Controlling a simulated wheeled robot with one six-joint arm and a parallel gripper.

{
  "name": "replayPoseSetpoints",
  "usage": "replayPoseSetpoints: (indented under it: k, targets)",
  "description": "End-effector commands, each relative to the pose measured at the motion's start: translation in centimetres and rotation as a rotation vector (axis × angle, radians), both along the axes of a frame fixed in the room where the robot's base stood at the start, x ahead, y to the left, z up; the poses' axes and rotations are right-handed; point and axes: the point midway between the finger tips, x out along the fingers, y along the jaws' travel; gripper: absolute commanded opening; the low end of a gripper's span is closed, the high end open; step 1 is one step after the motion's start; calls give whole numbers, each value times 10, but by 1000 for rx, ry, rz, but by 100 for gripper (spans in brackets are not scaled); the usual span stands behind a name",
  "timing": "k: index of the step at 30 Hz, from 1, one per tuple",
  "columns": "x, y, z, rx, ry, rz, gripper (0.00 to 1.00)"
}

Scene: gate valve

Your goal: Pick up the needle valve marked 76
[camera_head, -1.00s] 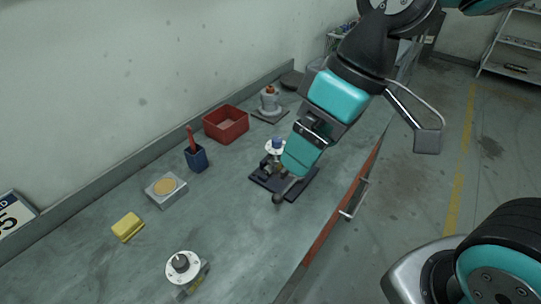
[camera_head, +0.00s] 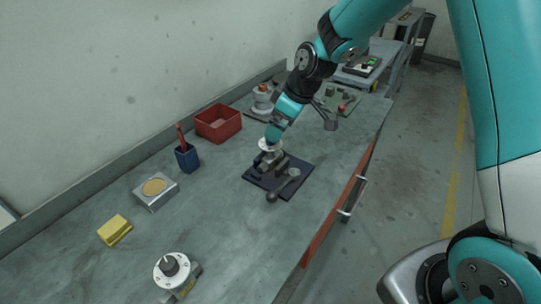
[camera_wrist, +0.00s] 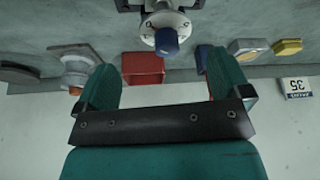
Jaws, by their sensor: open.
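A valve with a white round flange (camera_head: 270,145) stands on a dark mat (camera_head: 299,181) in the middle of the bench. In the wrist view the valve shows a blue knob (camera_wrist: 166,42) and a pale flange. My gripper (camera_head: 273,136) is beside or above this valve in the head view and partly hides it. In the wrist view my gripper (camera_wrist: 163,66) is open and empty, its two teal fingers apart, with the valve ahead of the gap. Another white-flanged valve (camera_head: 171,268) with a dark knob stands at the near end. No 76 is readable on either.
A red bin (camera_head: 218,123), a blue cup with a red-handled item (camera_head: 187,157), a grey block with a tan disc (camera_head: 155,190) and a yellow block (camera_head: 115,229) line the wall side. A flanged fitting (camera_head: 262,98) stands behind. The near bench middle is clear.

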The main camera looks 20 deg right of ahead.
Motion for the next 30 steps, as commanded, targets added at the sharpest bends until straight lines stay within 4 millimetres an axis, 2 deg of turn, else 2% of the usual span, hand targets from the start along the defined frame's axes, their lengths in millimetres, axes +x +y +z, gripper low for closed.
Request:
replayPoseSetpoints:
  k: [8, 13, 18, 26, 30]
  targets:
    - [5, 8, -20, 1, 2, 1, 96]
    - [8, 21, -41, 0, 4, 1, 96]
    - [14, 26, -60, 1, 1, -1, 96]
    - [15, 26, -62, 0, -1, -1, 96]
    - [15, 26, -62, 1, 0, -1, 63]
